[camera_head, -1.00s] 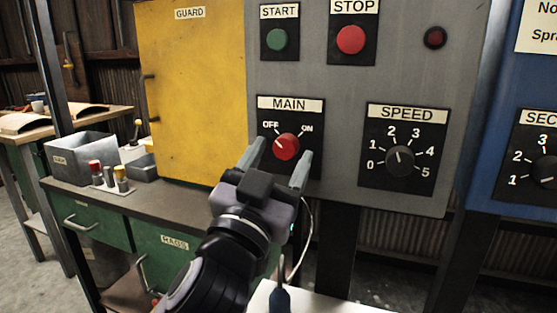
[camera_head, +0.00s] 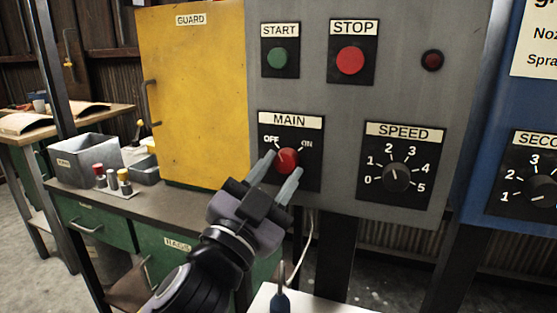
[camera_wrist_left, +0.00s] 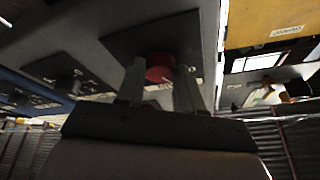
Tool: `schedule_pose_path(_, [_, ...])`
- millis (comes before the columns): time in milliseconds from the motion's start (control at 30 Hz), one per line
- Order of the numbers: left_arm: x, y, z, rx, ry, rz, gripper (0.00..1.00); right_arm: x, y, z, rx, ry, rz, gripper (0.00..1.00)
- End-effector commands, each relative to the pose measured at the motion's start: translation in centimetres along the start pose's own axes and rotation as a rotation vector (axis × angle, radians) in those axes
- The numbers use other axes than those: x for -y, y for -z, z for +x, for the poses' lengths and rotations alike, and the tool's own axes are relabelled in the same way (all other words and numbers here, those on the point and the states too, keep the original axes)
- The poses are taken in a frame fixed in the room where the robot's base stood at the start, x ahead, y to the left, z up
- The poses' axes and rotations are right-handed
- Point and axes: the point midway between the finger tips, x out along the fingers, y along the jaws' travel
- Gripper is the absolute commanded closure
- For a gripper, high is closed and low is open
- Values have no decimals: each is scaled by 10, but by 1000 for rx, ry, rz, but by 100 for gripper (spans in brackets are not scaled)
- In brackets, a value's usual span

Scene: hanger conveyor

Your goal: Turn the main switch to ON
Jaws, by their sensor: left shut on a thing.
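The main switch is a red round knob (camera_head: 287,160) on a black plate (camera_head: 313,180) labelled MAIN, with OFF at its upper left and ON at its upper right. Its pale pointer mark, partly hard to see, appears to point up-left toward OFF. My left gripper (camera_head: 284,164) reaches up from below with one finger on each side of the knob, shut on it. In the left wrist view the red knob (camera_wrist_left: 160,68) sits between the two fingertips (camera_wrist_left: 158,78). My right gripper is not in view.
The grey panel also carries a green START button (camera_head: 277,57), a red STOP button (camera_head: 350,60) and a SPEED dial (camera_head: 397,177). A yellow guard door (camera_head: 198,95) stands left. A bench (camera_head: 170,207) with a grey bin (camera_head: 85,162) lies lower left.

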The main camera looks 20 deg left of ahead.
Motion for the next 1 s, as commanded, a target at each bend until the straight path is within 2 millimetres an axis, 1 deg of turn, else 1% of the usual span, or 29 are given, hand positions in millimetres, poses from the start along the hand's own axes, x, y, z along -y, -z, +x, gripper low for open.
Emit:
schedule_pose_path(33, [4,4,2,3,-19,45,94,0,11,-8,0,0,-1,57])
schedule_pose_path(333, [8,5,3,-12,-127,313,94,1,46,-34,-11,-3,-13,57])
schedule_pose_path(400, [9,5,3,-16,-152,373,94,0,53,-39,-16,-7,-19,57])
schedule_pose_path(700, [12,8,4,-32,-259,637,94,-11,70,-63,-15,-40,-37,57])
schedule_pose_path(767, [13,8,4,-35,-280,690,94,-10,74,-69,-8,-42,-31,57])
schedule_pose_path(1000, [14,8,4,-47,-361,892,94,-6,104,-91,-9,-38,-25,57])
